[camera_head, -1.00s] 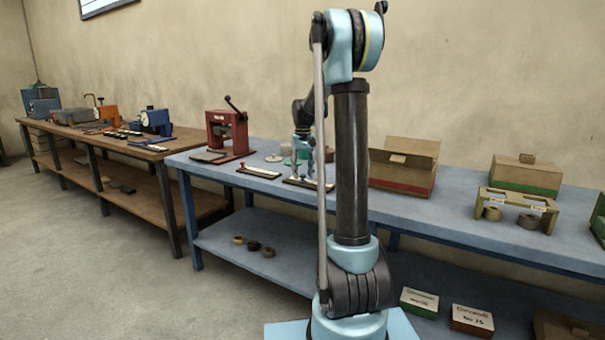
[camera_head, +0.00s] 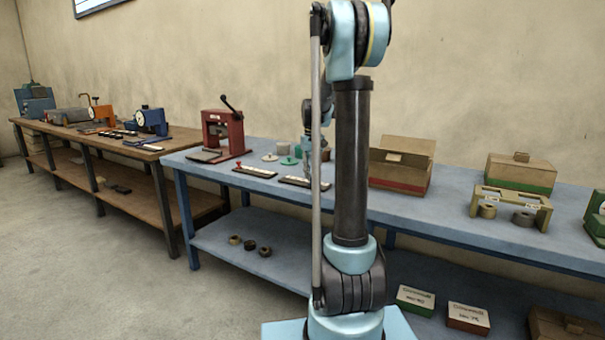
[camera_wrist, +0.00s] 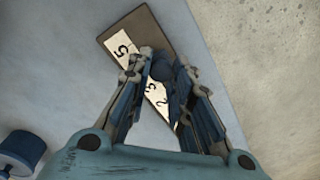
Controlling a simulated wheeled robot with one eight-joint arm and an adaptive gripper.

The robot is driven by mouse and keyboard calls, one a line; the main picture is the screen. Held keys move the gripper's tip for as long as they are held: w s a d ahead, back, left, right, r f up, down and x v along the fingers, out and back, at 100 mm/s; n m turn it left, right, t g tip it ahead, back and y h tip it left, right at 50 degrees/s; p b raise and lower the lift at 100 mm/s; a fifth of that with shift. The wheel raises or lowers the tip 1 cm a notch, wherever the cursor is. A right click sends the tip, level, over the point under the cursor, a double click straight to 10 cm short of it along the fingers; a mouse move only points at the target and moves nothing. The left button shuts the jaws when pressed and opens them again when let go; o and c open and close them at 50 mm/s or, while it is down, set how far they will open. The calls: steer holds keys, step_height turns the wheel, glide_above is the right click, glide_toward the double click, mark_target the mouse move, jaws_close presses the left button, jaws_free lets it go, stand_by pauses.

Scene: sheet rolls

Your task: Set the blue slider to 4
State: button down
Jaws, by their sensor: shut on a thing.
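The blue slider's knob (camera_wrist: 161,68) shows as a dark round piece between my gripper's fingertips (camera_wrist: 164,64) in the wrist view. My gripper is shut on it. The slider's brown board (camera_wrist: 113,36) lies at a slant on the blue-grey bench, with a white number strip (camera_wrist: 121,47). The 5, 3 and 2 are readable; the stretch between 5 and 3 is hidden by the left finger. The knob appears roughly level with that stretch, but its exact mark is hidden. In the head view the board (camera_head: 297,181) shows beneath my gripper (camera_head: 307,170), partly behind my arm.
A second slider board with a red knob (camera_head: 238,168) lies to the left, before a red press (camera_head: 223,132). Green and grey discs (camera_head: 289,160) lie behind. An open carton (camera_head: 400,172) stands right. A blue round object (camera_wrist: 22,150) is at the wrist view's lower left.

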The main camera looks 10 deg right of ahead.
steer(key=shift+s+d, duration=0.1)
steer(key=shift+d, duration=0.1)
steer(key=c, duration=1.4)
jaws_free()
step_height(320, 180, up, 12)
steer(key=shift+f, duration=0.1)
